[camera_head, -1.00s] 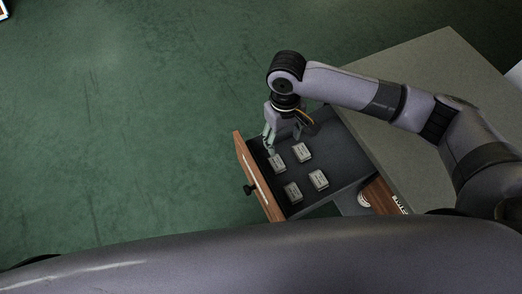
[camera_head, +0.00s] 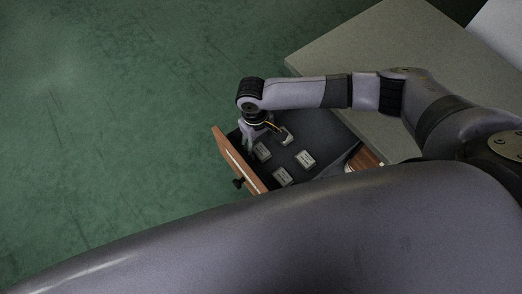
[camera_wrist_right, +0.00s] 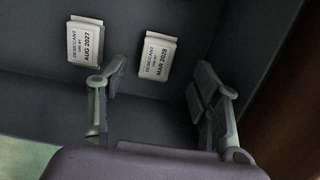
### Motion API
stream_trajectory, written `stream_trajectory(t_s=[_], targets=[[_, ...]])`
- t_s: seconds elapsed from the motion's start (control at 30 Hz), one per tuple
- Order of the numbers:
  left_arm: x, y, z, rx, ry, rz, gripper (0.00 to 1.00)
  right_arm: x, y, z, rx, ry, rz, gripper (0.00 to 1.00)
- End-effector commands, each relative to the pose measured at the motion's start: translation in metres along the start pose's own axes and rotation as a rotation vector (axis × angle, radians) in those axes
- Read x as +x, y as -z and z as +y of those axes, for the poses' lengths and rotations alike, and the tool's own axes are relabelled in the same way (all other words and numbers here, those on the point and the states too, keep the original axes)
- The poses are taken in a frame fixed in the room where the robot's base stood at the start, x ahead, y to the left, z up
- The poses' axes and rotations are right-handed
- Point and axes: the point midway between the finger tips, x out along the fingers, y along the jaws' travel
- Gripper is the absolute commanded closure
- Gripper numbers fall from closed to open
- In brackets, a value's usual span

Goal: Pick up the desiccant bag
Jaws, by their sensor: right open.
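Several small pale desiccant bags lie flat in an open drawer (camera_head: 325,128). In the head view one bag (camera_head: 262,151) is beside my right gripper (camera_head: 260,139); the others are a bag near the back (camera_head: 287,138), one at right (camera_head: 305,159) and one toward the front (camera_head: 283,177). The right gripper is open and empty, with its fingers pointing down into the drawer. In the wrist view the bag marked MAR 2028 (camera_wrist_right: 157,54) shows between the spread fingers, nearer the left finger. The bag marked AUG 2027 (camera_wrist_right: 85,42) is left of both fingers. My left gripper is out of view.
The drawer's wooden front panel (camera_head: 236,160) with a black knob (camera_head: 238,183) stands close to the gripper's left. A grey tabletop (camera_head: 365,45) lies behind and right of the drawer. The green floor (camera_head: 110,120) at left is clear.

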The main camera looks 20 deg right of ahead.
Motion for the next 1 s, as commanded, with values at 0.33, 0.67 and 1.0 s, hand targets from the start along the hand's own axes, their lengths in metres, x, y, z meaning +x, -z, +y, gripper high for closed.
stream_trajectory(t_s=[0.33,0.67,1.0], targets=[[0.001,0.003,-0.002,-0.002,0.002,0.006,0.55,0.045,0.005,0.003,0.0,0.0,-0.002,0.42],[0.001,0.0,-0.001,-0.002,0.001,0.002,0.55,0.051,0.005,0.003,0.0,0.0,-0.001,0.42],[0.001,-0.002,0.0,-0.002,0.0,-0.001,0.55,0.051,0.005,0.003,0.0,0.0,-0.001,0.65]])
